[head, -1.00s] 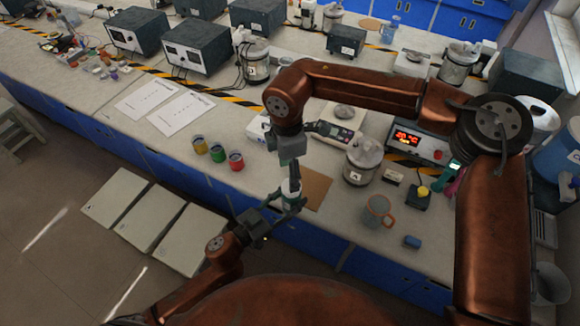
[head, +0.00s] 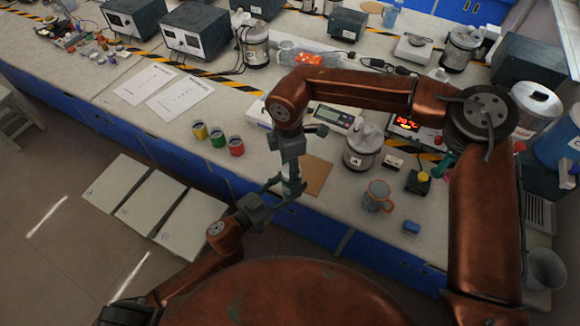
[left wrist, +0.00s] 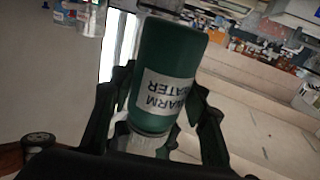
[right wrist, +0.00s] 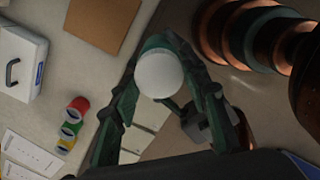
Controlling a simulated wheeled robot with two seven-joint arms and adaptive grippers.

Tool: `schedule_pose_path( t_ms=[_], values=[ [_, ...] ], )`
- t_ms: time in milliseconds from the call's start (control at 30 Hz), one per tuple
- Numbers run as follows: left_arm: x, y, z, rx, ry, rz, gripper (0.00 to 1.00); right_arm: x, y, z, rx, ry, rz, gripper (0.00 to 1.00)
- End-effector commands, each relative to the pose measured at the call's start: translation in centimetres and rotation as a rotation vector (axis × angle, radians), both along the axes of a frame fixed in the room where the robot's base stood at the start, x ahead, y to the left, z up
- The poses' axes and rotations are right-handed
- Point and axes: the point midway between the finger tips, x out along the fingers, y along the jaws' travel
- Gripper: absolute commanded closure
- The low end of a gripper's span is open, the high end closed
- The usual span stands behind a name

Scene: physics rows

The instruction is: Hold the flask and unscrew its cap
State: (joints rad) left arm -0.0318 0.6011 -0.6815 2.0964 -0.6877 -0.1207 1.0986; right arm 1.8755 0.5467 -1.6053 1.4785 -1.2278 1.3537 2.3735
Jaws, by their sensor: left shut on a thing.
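The flask (left wrist: 168,62) is dark green with a white WARM WATER label, upside down in the left wrist view. My left gripper (left wrist: 162,95) is shut on it, one finger on each side; it also shows in the head view (head: 277,187). The white cap (right wrist: 160,74) shows as a round disc in the right wrist view. My right gripper (right wrist: 168,60) is at the cap, with fingers on both sides; whether they press on it is not clear. In the head view my right gripper (head: 291,170) points down from above, and the two grippers hide most of the flask.
A brown board (head: 315,174) lies on the bench (head: 270,135) beside the grippers. Yellow, green and red cans (head: 217,138) stand to the left. A mug (head: 377,197), a blue block (head: 411,227) and a lidded jar (head: 361,150) stand to the right.

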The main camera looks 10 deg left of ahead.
Motion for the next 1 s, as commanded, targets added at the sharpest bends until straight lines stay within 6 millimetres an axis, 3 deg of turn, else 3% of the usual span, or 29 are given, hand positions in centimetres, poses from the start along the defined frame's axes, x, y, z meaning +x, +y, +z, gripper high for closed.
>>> schedule_pose_path(
  t_ms=[400, 567, 1000],
  values=[
    [-0.03, -0.05, 0.13, -0.001, -0.003, -0.002, 1.00, 0.07, 0.00, 0.05, 0.001, -0.002, -0.001, 0.89],
    [-0.04, -0.06, 0.13, -0.001, -0.003, -0.002, 1.00, 0.02, -0.02, 0.02, 0.000, 0.000, 0.057, 0.90],
    [-0.07, -0.08, 0.13, -0.001, -0.003, -0.003, 1.00, -0.17, -0.31, 0.07, -0.005, 0.012, 0.897, 0.90]
  ],
)
